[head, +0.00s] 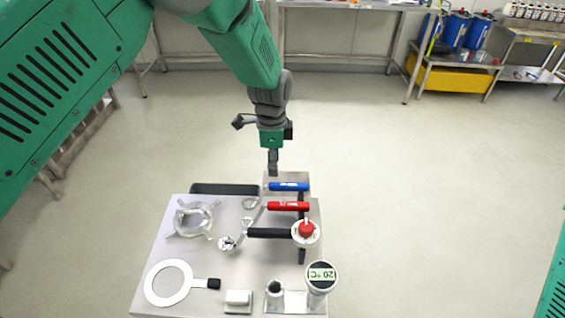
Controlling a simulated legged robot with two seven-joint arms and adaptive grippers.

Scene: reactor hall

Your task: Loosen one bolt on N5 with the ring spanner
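My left arm reaches in from the upper left, and its gripper (273,170) points down just behind the blue-handled tool (289,187) at the back of the metal work table (150,275). The fingers look narrow and close together; I cannot tell if they are shut or hold anything. A red-handled tool (288,206) lies in front of the blue one. I cannot make out a ring spanner for sure, nor any N5 label. A round metal part with several arms (194,218) lies at the left of the table. My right gripper is out of view.
Blue canisters (455,30) stand far right. The floor around is clear.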

